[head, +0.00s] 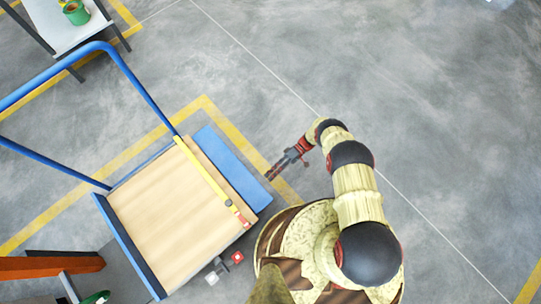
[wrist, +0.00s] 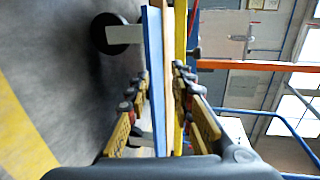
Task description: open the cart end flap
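The cart (head: 160,215) has a pale wooden deck and a blue rail handle on its left. A flat blue panel (head: 232,168), probably the end flap, runs along its right end; its exact tilt is unclear. A yellow bar (head: 205,170) with a red end piece (head: 243,221) lies along the deck, inward of the panel. My gripper (head: 269,177) is just right of the panel, apparently apart from it. In the wrist view my gripper (wrist: 161,73) is open and empty, with the blue panel edge (wrist: 153,60) and yellow bar (wrist: 180,35) seen between its fingers.
A red-and-white block (head: 237,257) is by the cart's lower corner. An orange beam (head: 45,267) is at lower left. A table (head: 72,32) with a green pot (head: 76,13) stands at upper left. The grey floor at upper right is clear.

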